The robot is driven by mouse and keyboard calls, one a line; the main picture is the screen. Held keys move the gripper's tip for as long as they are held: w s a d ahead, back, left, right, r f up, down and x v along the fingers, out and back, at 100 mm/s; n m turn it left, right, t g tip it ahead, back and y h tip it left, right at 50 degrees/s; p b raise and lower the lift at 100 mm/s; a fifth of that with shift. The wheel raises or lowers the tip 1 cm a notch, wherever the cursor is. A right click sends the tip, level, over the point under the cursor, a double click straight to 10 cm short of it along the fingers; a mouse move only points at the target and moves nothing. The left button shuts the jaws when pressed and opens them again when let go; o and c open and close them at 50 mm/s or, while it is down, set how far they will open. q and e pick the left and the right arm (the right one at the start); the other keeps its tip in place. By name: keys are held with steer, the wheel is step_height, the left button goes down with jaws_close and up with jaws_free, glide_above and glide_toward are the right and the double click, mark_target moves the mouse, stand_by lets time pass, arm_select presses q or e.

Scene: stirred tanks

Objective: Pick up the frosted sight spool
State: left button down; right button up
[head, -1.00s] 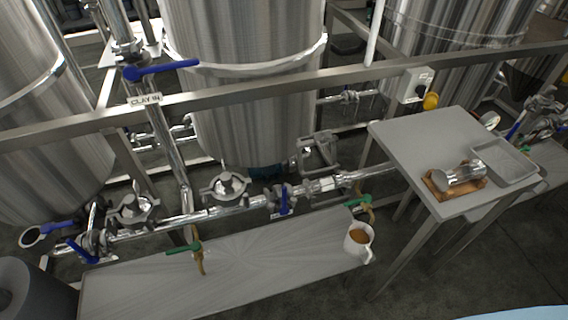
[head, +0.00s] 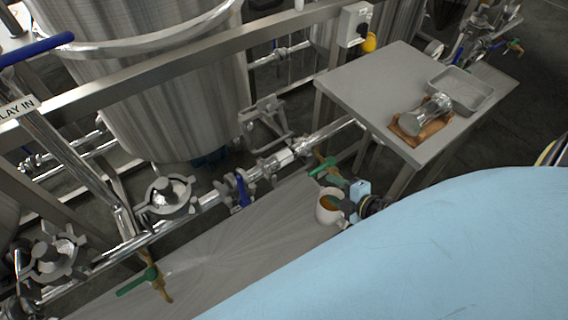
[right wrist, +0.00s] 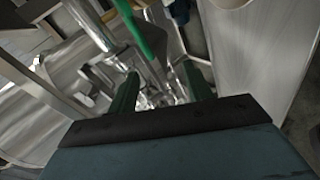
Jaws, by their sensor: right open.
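A short cylindrical spool with a greyish see-through body and metal ends (head: 427,116) lies on a brown cloth or wooden rest (head: 421,133) on the side table at right. A whitish section (head: 284,157) also shows in the low steel pipe line; I cannot tell for sure which of the two is the frosted sight spool. My left gripper is not in view.
The grey side table (head: 380,80) also bears a shallow metal tray (head: 483,83). Steel tanks and a rail stand behind. Green-handled valves (head: 322,167) stick out nearby.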

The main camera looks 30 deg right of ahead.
mark_target(290, 159)
steer(key=w+a+r+n+t+y+b, duration=0.1)
steer(key=w+a+r+n+y, duration=0.15)
steer(key=r+n, duration=0.35)
steer(key=shift+m, duration=0.3)
steer(key=x, duration=0.5)
steer(key=b+x, duration=0.1)
steer(key=x, duration=0.2)
steer(key=shift+w+r, duration=0.25)
steer(key=shift+w, duration=0.2)
steer(key=x, duration=0.2)
steer(key=shift+w+a+b, duration=0.1)
steer(key=shift+w+b, duration=0.2)
steer(key=shift+b, duration=0.05)
steer(key=shift+w+a+f, duration=0.1)
steer(key=shift+w+f, duration=0.15)
steer(key=shift+w, duration=0.2)
steer(key=shift+w+a+f, duration=0.15)
steer(key=shift+w, duration=0.2)
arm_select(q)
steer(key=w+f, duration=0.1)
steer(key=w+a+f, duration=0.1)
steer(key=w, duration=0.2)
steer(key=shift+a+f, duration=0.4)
arm_select(e)
steer(key=shift+c, duration=0.4)
